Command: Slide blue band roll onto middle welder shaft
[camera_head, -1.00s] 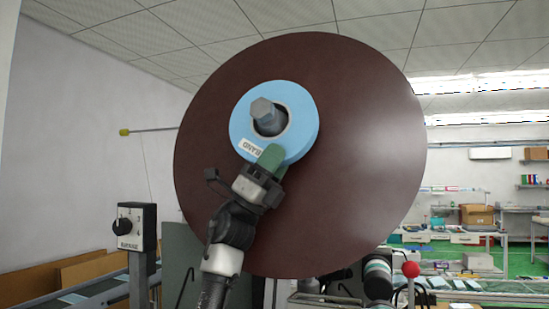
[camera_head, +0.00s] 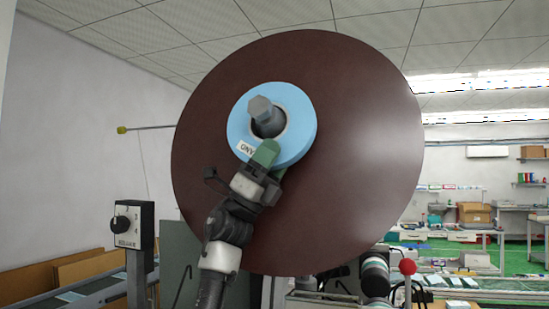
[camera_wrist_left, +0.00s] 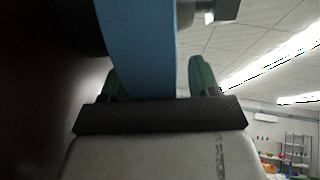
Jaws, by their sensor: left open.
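The blue band roll (camera_head: 298,108) sits around the grey shaft, in front of a large dark brown disc (camera_head: 365,170). The shaft's hexagonal end (camera_head: 261,108) sticks out through the roll's hole toward me. My left gripper (camera_head: 266,156) is at the roll's lower rim, reaching up from below. In the left wrist view, its green fingers (camera_wrist_left: 157,78) stand on either side of the blue roll (camera_wrist_left: 140,45), open, with a gap at the right finger. The shaft end also shows there (camera_wrist_left: 224,12). My right gripper is not seen.
A control box with a black knob (camera_head: 133,225) stands on a post at the left. A red ball knob (camera_head: 407,267) is at the lower right. The big disc fills the space behind the roll. Benches and shelves stand far back on the right.

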